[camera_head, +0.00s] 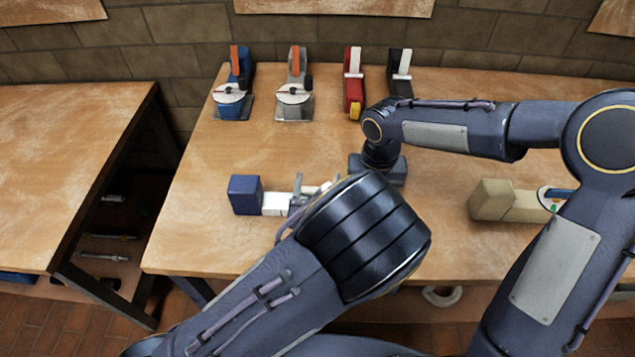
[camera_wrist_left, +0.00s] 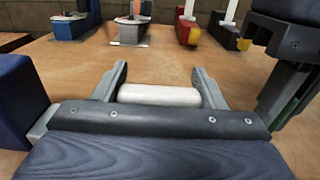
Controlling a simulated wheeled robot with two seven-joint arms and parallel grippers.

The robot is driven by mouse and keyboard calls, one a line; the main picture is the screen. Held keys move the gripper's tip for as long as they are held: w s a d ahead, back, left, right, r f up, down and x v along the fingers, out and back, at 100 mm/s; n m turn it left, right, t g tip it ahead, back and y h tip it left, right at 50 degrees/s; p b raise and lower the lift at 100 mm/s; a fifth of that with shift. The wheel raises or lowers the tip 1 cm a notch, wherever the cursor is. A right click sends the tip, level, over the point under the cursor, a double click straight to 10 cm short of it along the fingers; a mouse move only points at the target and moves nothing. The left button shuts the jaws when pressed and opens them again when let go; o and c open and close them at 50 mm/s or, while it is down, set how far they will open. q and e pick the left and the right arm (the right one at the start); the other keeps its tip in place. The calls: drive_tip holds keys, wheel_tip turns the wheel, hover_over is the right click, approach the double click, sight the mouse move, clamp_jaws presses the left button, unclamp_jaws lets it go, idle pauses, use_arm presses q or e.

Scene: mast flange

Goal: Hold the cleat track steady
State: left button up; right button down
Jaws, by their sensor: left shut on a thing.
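The cleat track (camera_head: 275,203) looks like a white bar lying on the table, with a dark blue block (camera_head: 245,194) at its left end. My left gripper (camera_head: 299,192) is shut on the white bar, and my forearm hides part of it in the head view. In the left wrist view the two grey fingers (camera_wrist_left: 162,88) stand on either side of the white bar (camera_wrist_left: 160,96), and the blue block (camera_wrist_left: 18,105) is at the left. My right gripper (camera_head: 378,168) hangs down just right of the bar; its fingertips are hidden.
A blue device (camera_head: 236,88), a grey one (camera_head: 295,88), a red one (camera_head: 354,85) and a black one (camera_head: 399,75) stand along the table's back. A beige block (camera_head: 507,202) lies at the right. The table's left part is clear.

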use_arm(q)
drive_tip(key=d, duration=0.4)
drive_tip(key=o, duration=1.4)
drive_tip(key=shift+d, duration=0.1)
use_arm(e)
drive_tip(key=shift+a, duration=0.1)
